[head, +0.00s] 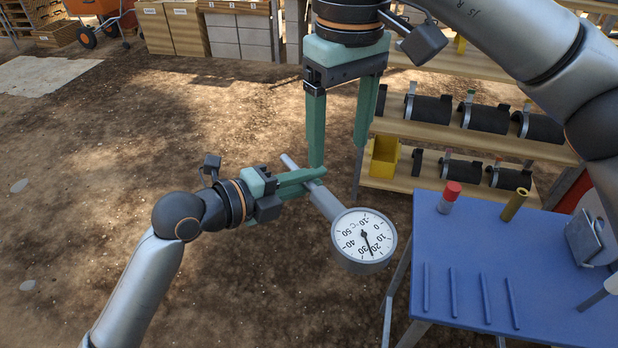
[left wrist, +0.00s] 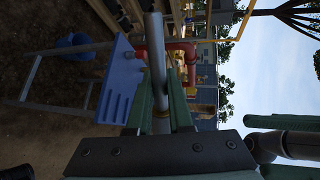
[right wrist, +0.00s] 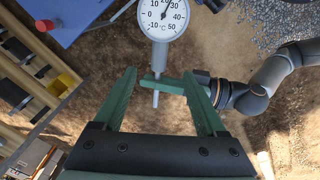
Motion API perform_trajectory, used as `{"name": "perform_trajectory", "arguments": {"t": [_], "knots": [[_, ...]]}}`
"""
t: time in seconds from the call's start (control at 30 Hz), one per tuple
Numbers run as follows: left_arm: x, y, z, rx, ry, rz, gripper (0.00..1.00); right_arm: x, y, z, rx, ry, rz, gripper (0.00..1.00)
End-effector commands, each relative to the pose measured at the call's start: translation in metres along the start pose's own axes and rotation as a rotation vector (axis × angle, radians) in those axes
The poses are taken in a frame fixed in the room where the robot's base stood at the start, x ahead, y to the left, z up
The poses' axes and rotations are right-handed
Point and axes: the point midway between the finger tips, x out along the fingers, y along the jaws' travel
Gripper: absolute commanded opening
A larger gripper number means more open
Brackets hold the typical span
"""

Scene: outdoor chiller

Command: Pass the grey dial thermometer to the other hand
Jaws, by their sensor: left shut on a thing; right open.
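The grey dial thermometer (head: 364,240) has a round white face and a grey stem. My left gripper (head: 318,177) is shut on its stem and holds it in the air, dial toward the lower right. The stem shows between the fingers in the left wrist view (left wrist: 160,75). My right gripper (head: 338,170) is open and empty, pointing down just above the left fingertips and the stem. In the right wrist view, the thermometer's dial (right wrist: 164,17) lies beyond the open right fingers (right wrist: 165,80), and the stem's free end reaches between them.
A blue table (head: 550,260) at the right bears a red-capped canister (head: 450,196), a brass tube (head: 514,204) and several blue rods. Behind it stands a wooden shelf (head: 470,138) with dark cylinders and a yellow bin (head: 384,158). Open dirt ground lies to the left.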

Motion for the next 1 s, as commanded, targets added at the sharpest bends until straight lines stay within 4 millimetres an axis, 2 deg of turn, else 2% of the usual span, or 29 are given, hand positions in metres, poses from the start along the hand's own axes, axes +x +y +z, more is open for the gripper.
{"name": "perform_trajectory", "arguments": {"t": [0.17, 0.27, 0.43, 0.5, 0.6, 0.77, 0.87, 1.0], "knots": [[0.0, -0.001, 0.0, -0.001, 0.0, -0.002, 0.0, -0.017, -0.023, -0.002, -0.011, 0.035, -0.143, 0.74], [0.0, -0.001, 0.0, -0.001, 0.0, -0.002, 0.0, -0.039, -0.047, -0.002, -0.019, 0.071, -0.331, 0.74], [0.0, -0.001, 0.0, -0.001, 0.0, -0.002, 0.0, -0.092, -0.081, 0.005, 0.002, 0.097, -0.765, 0.74], [0.0, -0.001, 0.0, -0.001, 0.0, -0.002, 0.0, -0.099, -0.09, 0.004, 0.08, 0.041, -0.969, 0.74], [0.0, -0.001, 0.0, -0.001, 0.0, -0.002, 0.0, -0.096, -0.1, -0.002, 0.22, -0.081, -1.196, 0.74], [0.0, -0.001, 0.0, -0.001, 0.0, -0.002, 0.0, -0.094, -0.099, -0.015, 0.486, -0.364, -1.554, 0.74], [0.0, -0.001, 0.0, -0.001, 0.0, -0.002, 0.0, -0.091, -0.086, -0.025, 0.669, -0.603, -1.771, 0.74], [0.0, -0.001, 0.0, -0.001, 0.0, -0.002, 0.0, -0.074, -0.051, -0.043, 0.922, -1.002, -2.037, 0.74]]}}
